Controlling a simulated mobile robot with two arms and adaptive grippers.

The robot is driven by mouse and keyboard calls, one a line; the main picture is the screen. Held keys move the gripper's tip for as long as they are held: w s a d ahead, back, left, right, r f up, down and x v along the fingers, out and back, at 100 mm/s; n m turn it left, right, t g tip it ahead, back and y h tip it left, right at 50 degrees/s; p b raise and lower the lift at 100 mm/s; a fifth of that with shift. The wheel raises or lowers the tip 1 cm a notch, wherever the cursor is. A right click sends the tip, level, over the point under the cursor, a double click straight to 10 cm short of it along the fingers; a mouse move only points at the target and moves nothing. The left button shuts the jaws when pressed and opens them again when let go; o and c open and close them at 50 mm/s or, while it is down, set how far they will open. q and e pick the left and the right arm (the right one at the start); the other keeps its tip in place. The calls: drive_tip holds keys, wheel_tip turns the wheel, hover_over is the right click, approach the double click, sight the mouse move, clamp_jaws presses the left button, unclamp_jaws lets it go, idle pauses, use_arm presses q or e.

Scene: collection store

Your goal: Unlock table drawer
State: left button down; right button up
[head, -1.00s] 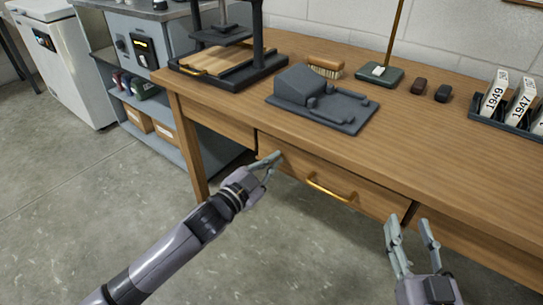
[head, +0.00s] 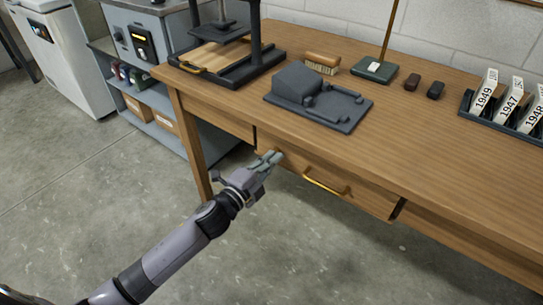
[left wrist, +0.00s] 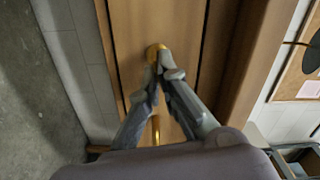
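The table drawer (head: 370,198) is closed in the wooden table's front, with a brass bar handle (head: 325,184) at its middle. My left gripper (head: 272,158) is at the drawer's upper left part, left of the handle. In the left wrist view, its fingertips (left wrist: 161,74) are drawn close together on a small round brass lock piece (left wrist: 155,51) on the drawer front. The fingers partly hide this piece, so its exact shape and turn cannot be told. The handle (left wrist: 156,131) shows between the fingers there. My right gripper is not in view.
On the table top (head: 430,150) are a dark grey device (head: 318,98), a brush (head: 322,64), a press (head: 225,60) and a rack of numbered cards (head: 505,112). A grey shelf unit (head: 150,105) stands left of the table. The floor in front is clear.

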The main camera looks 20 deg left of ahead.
use_arm(q)
drive_tip(key=shift+f+m, duration=0.2)
drive_tip(key=shift+m, duration=1)
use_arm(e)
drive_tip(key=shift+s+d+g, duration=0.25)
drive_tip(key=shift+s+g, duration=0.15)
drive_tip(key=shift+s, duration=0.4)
use_arm(q)
drive_tip(key=c, duration=1.8)
unclamp_jaws()
drive_tip(key=shift+p, duration=0.3)
drive_tip(key=shift+c, duration=0.2)
drive_tip(key=shift+s, duration=0.1)
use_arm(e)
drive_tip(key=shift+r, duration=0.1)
use_arm(q)
drive_tip(key=v, duration=1.1)
drive_tip(key=shift+s, duration=0.4)
drive_tip(key=shift+a, duration=0.1)
